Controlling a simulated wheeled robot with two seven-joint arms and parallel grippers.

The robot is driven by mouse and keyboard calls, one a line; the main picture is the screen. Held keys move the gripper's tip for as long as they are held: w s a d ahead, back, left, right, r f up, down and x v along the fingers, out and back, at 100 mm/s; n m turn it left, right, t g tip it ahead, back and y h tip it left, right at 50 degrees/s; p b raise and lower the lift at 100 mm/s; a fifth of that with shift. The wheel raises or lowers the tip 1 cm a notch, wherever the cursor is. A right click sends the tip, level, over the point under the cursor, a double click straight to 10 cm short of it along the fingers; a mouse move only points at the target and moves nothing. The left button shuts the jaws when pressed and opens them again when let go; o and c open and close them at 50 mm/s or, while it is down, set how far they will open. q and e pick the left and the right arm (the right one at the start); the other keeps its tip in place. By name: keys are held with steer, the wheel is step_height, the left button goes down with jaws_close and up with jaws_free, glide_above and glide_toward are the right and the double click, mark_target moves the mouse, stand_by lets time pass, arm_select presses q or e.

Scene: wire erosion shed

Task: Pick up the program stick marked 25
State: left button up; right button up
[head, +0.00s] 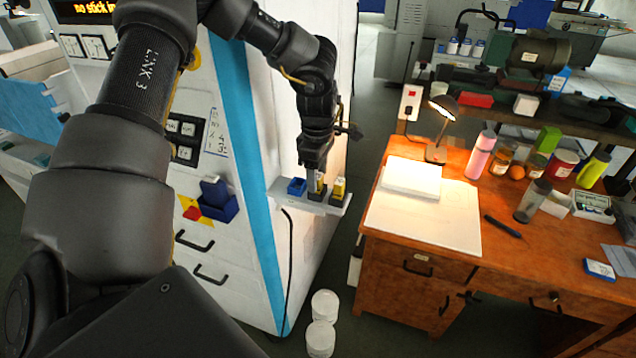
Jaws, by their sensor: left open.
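My left gripper (316,168) is open and points down over a small shelf (283,196) on the side of the white and blue machine. A yellow stick (320,184) stands in the middle holder, right under and partly hidden by the fingers. I cannot tell whether the fingers touch it. A second yellow stick (339,187) stands in the holder to the right. A blue holder or stick (297,186) is to the left. The markings are too small to read, so I cannot tell which one is 25. My right gripper is not in view.
The machine front (215,250) has handles and a blue bin (218,206). A wooden desk (400,255) with a lit lamp (442,120), papers and bottles stands to the right. White tubs (321,338) are on the floor below the shelf.

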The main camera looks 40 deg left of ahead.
mark_target(318, 175)
arm_select(q)
steer(key=shift+s+d, duration=0.1)
steer(key=shift+c, duration=0.7)
steer(key=c, duration=0.9)
steer(key=shift+r+b, duration=0.3)
steer(key=shift+r, duration=0.25)
step_height(318, 175, up, 8)
steer(key=shift+f+b, duration=0.1)
steer(key=shift+b, duration=0.7)
steer(key=shift+r, duration=0.6)
